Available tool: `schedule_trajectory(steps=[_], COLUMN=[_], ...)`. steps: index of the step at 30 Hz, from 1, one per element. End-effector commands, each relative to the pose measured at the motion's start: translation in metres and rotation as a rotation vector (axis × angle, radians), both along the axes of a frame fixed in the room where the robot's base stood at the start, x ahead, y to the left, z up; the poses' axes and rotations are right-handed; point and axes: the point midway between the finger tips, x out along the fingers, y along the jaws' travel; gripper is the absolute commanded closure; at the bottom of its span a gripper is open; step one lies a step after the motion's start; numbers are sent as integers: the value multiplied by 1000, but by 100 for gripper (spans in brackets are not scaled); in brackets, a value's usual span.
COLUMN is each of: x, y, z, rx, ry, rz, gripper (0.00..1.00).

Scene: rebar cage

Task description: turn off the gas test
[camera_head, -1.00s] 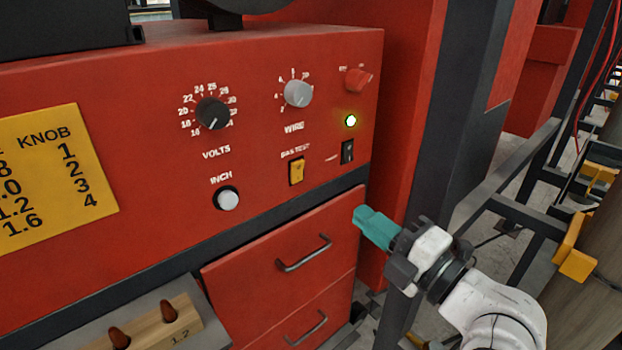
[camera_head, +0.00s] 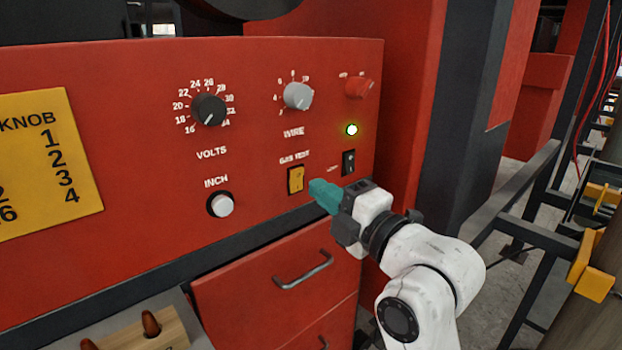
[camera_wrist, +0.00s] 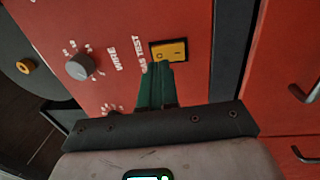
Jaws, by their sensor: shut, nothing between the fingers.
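The yellow gas test rocker switch (camera_head: 296,180) sits on the red panel under its "GAS TEST" label, left of a black switch. In the wrist view the yellow switch (camera_wrist: 169,50) lies just beyond my fingertips, with "O" and "I" marks on its face. My gripper (camera_head: 314,188) has teal fingers, shut and empty, with the tips close to the right of the switch in the head view. In the wrist view the gripper (camera_wrist: 158,68) points at the switch's lower edge. I cannot tell whether the tips touch it.
A black switch (camera_head: 348,162) and a lit lamp (camera_head: 352,130) are close above my gripper. The volts knob (camera_head: 208,109), grey wire knob (camera_head: 297,96), red knob (camera_head: 359,88) and inch button (camera_head: 220,204) share the panel. A drawer handle (camera_head: 303,271) juts out below.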

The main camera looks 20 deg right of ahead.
Motion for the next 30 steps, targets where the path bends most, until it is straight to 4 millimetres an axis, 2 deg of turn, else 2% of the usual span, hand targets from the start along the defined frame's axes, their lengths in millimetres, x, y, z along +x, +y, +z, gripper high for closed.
schedule_trajectory(steps=[3,9,30], x=[17,30,35], y=[6,10,12], z=[5,4,4], rx=[-1,-1,-1], ry=[2,2,2], rz=[1,0,1], gripper=[100,100,100])
